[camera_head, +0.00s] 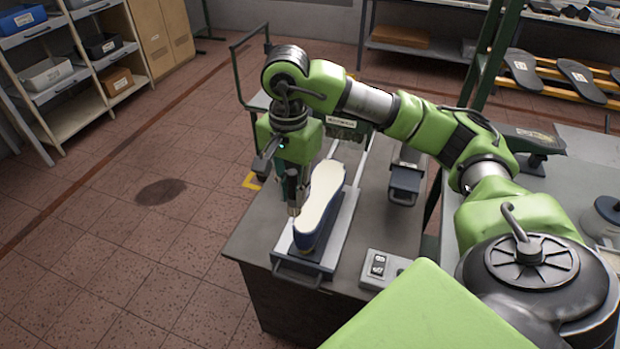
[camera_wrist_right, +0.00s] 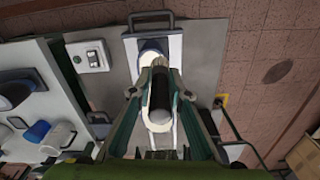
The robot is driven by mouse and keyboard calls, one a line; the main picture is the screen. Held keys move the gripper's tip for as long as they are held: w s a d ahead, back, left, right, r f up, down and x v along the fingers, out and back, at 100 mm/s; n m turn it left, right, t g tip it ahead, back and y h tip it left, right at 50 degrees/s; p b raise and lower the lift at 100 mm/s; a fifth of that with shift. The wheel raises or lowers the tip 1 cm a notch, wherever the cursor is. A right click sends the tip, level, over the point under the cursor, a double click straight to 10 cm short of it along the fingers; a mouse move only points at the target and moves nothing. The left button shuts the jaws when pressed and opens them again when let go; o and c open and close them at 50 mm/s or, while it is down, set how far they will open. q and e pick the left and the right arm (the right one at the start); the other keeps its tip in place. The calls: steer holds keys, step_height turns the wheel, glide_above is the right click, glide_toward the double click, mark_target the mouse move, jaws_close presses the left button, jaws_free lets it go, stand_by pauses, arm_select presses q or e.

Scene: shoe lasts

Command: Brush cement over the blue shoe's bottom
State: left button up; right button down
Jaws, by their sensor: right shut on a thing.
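The blue shoe (camera_head: 307,238) lies bottom up on a metal holder (camera_head: 341,225) on the grey table. Its pale cream bottom (camera_head: 322,194) faces up, and I cannot tell whether any cement is on it. My right gripper (camera_head: 292,190) is at the left edge of the bottom, pointing down. It is shut on a dark cylindrical handle, seemingly the brush (camera_wrist_right: 160,93). The shoe's blue end (camera_wrist_right: 153,46) shows beyond the handle. My left gripper is not in view.
A switch box (camera_head: 383,267) stands right of the holder on the grey table (camera_head: 250,236). Another metal holder (camera_head: 405,182) is behind it. A bench (camera_head: 590,147) stands to the right. Shelves with bins (camera_head: 48,73) are far left, with open tiled floor before them.

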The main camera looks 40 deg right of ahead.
steer(key=shift+r+p, duration=0.55)
steer(key=shift+r, duration=0.75)
